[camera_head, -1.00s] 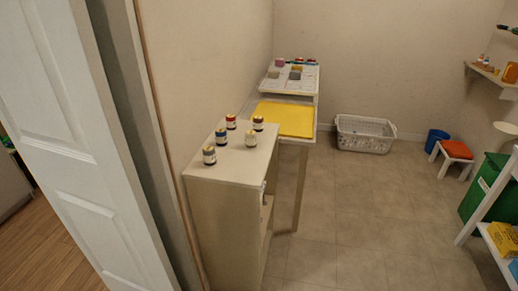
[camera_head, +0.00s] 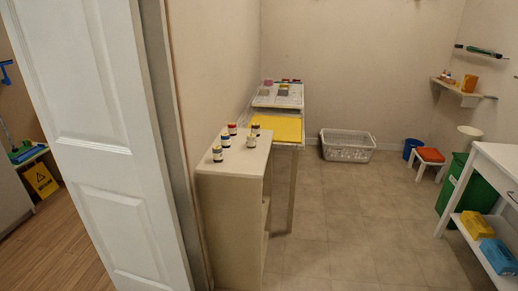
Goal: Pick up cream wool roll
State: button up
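I cannot make out a cream wool roll for certain. Small items lie on the white upper shelf (camera_head: 262,102) of the desk by the left wall; a pink one (camera_head: 268,83) and a grey one (camera_head: 284,90) show there, too small to identify. Several small jars (camera_head: 252,141) with coloured lids stand upright on the cream cabinet (camera_head: 236,160) in front of the desk. My gripper is not in view.
A white door (camera_head: 100,140) stands close at left. A white shelf unit (camera_head: 497,165) stands at right. The middle floor is clear.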

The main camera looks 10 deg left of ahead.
aim_at(251, 138)
jog(key=z, duration=0.3)
jog(key=k, duration=0.55)
jog(key=u, duration=1.8)
jog(key=i, duration=1.1)
